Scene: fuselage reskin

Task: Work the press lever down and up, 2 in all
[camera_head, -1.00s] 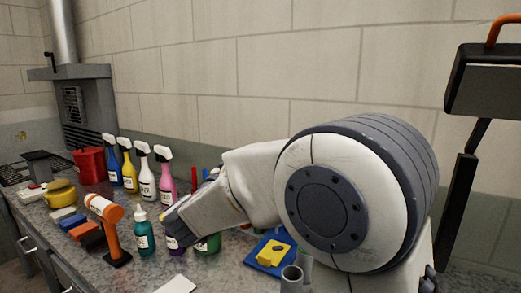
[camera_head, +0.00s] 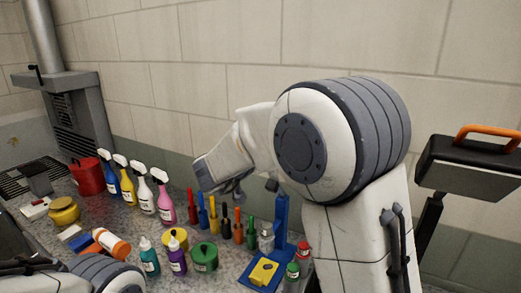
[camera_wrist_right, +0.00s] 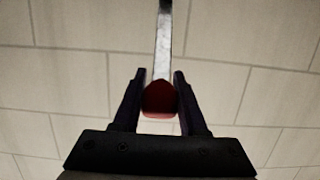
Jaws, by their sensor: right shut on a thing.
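The press has a blue base plate (camera_head: 249,282) with a yellow block (camera_head: 263,272) on it and a blue upright post (camera_head: 281,218) behind. Its metal lever (camera_wrist_right: 164,40) shows in the right wrist view and ends in a red knob (camera_wrist_right: 159,97). My right gripper (camera_wrist_right: 160,85) is shut on the red knob, with one dark finger on each side. In the head view my right arm covers the space above the press and hides the lever and most of the gripper. My left arm shows at the bottom left; its gripper is out of view.
Spray bottles (camera_head: 145,190), a red can (camera_head: 86,176), a row of coloured tools (camera_head: 225,222), dropper bottles (camera_head: 177,255) and a green tub (camera_head: 204,257) crowd the bench. A black case (camera_head: 465,163) is at right.

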